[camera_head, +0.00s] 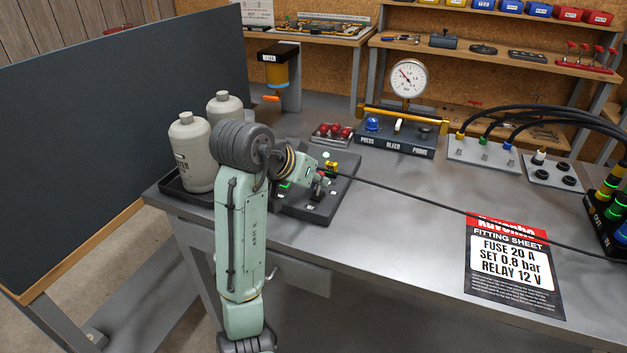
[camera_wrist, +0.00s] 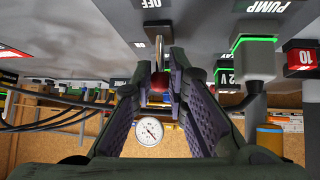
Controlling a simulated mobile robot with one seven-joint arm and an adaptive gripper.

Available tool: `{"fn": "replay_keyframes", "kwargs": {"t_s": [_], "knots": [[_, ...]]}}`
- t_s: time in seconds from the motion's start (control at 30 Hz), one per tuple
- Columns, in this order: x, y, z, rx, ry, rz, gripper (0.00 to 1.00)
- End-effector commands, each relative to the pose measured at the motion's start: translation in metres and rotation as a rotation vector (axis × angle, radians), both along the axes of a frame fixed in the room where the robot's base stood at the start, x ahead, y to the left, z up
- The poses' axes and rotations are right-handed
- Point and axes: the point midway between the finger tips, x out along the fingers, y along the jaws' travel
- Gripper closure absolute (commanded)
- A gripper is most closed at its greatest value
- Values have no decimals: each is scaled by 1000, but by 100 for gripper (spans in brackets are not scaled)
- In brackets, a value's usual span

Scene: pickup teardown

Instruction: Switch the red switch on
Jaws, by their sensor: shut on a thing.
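The red switch (camera_wrist: 160,80) shows in the wrist view as a red knob on a metal lever, which comes out of a dark base beside an OFF label (camera_wrist: 153,4). My gripper (camera_wrist: 160,72) has its two fingers on either side of the red knob and is shut on it. In the head view my gripper (camera_head: 320,178) is low over the dark switch panel (camera_head: 316,216), and it hides much of the switch. I cannot tell the lever's exact position from the head view.
A green-lit PUMP module (camera_wrist: 254,55) and a red fuse marked 10 (camera_wrist: 300,58) sit close by in the wrist view. Two grey bottles (camera_head: 195,150) stand left of my arm. A pressure gauge (camera_head: 408,78) stands behind. A thin cable crosses the bench by the fitting sheet (camera_head: 512,262).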

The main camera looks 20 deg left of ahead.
Motion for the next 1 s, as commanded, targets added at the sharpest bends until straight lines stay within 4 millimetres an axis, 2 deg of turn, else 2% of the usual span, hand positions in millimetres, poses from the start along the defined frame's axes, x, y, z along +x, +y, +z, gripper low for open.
{"fn": "replay_keyframes", "kwargs": {"t_s": [0.23, 0.7, 0.73, 0.93, 1.0], "knots": [[3, 1, 1, 3, 67, 1, 100], [4, 0, 1, 2, 79, 1, 100], [4, 0, 1, 2, 79, 1, 85], [4, 0, 0, 2, 79, -1, 72], [4, 0, 0, 2, 79, -1, 72]]}}
